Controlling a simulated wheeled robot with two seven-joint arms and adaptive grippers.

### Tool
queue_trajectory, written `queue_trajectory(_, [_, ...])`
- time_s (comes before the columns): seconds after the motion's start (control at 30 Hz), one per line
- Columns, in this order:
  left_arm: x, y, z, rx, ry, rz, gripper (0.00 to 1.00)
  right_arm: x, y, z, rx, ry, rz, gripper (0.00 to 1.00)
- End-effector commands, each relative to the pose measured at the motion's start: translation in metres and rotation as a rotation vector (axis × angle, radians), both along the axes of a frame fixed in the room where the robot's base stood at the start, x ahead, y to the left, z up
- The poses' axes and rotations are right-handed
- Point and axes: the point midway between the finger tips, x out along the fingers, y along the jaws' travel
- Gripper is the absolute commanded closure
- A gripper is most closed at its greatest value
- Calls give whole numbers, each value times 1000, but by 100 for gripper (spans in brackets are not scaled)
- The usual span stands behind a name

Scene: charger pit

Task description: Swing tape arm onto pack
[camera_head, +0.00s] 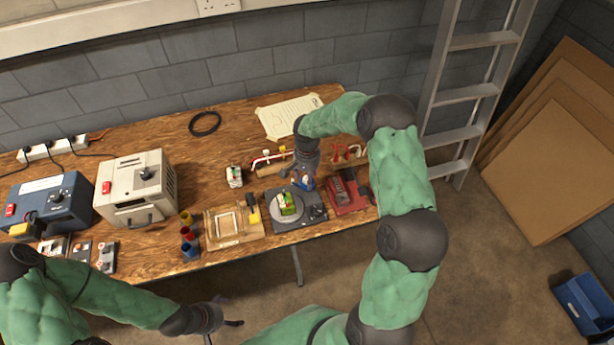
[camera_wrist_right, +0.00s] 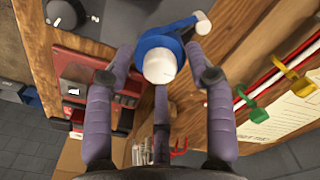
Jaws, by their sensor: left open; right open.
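The green pack (camera_head: 287,203) sits on a round grey turntable plate on a dark base (camera_head: 312,224) near the bench's front edge. The tape arm, with its blue part (camera_head: 304,183), stands just behind and right of the pack, apart from it. In the right wrist view the tape arm shows a blue ring (camera_wrist_right: 150,43), a white round hub (camera_wrist_right: 159,67) and a white knob (camera_wrist_right: 202,24). My right gripper (camera_head: 303,172) is open above the tape arm, its purple fingers either side of it. My left gripper (camera_head: 226,312) is open and empty, in front of the bench.
A red device (camera_head: 347,193) stands close right of the base, and a wooden frame (camera_head: 227,223) stands left. Red, white and yellow tools on a rack (camera_head: 271,161) lie behind. Colored cups (camera_head: 188,234) and a beige power unit (camera_head: 137,188) are further left.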

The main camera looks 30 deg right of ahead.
Motion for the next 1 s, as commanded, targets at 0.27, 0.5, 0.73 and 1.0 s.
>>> queue_trajectory(0.27, [0, 0, 0, 0, 0, 0, 15, 0, 0, 0, 0, 0, 0, 100])
queue_trajectory(0.5, [0, 0, 0, 0, 0, 0, 15, 0, 0, 0, 0, 0, 10, 100])
queue_trajectory(0.73, [0, 0, 3, 0, 0, 0, 15, 0, 0, 1, 0, 0, 89, 100])
queue_trajectory(1.0, [0, 0, 8, 0, 0, 0, 15, 0, 0, 1, 1, 1, 297, 100])
